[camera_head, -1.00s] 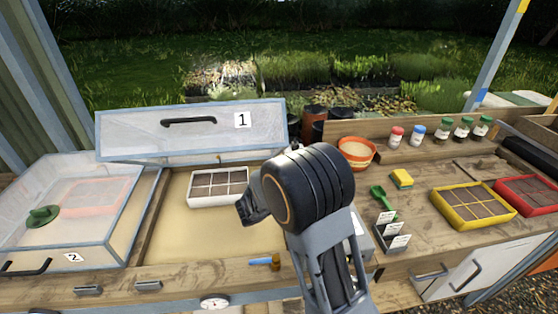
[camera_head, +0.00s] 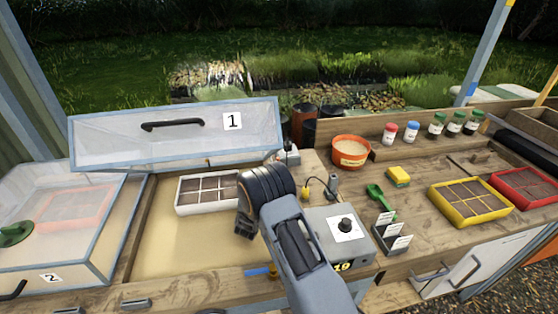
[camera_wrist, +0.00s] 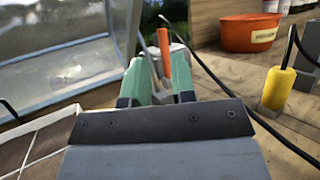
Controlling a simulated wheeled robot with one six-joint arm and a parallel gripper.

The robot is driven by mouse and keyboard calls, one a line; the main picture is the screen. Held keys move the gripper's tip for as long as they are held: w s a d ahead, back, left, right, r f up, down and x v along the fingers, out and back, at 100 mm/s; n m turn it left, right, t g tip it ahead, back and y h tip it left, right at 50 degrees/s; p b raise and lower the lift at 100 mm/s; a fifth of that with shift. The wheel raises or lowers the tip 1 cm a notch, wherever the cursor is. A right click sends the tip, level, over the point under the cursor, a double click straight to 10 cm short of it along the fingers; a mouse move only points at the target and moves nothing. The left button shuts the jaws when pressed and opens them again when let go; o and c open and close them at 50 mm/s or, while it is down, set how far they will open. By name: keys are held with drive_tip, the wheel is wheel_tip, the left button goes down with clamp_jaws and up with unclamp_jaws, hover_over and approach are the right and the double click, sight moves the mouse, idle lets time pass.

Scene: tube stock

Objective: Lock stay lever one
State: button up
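Lid one (camera_head: 190,135), a clear panel marked 1 with a black handle, stands raised over the sandy bed. A small upright orange lever (camera_wrist: 165,55) shows in the wrist view, beside a thin grey rod and a grey cylinder. In the head view a small grey fitting with a reddish tip (camera_head: 289,145) stands at the lid's right end. My gripper (camera_wrist: 158,68) has green fingers, set apart with a gap between them. The lever appears in line with this gap, at or just beyond the tips; contact cannot be told. My wrist hides the fingers in the head view.
A white-rimmed tray (camera_head: 180,209) lies in the bed, left of my wrist. A yellow plug (camera_wrist: 278,88) with black cable stands to the right. A grey box (camera_head: 322,222) with a knob and an orange pot (camera_head: 351,151) are also right. A blue-handled part (camera_head: 258,271) lies at the front.

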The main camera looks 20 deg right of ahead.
drive_tip(key=x, duration=0.3)
drive_tip(key=f+p+x, duration=0.1)
drive_tip(key=x, duration=0.5)
drive_tip(key=shift+w+d+f+p, duration=0.2)
drive_tip(key=shift+w+d+p, duration=0.15)
drive_tip(key=shift+d, duration=0.1)
drive_tip(key=shift+c, duration=0.5)
clamp_jaws()
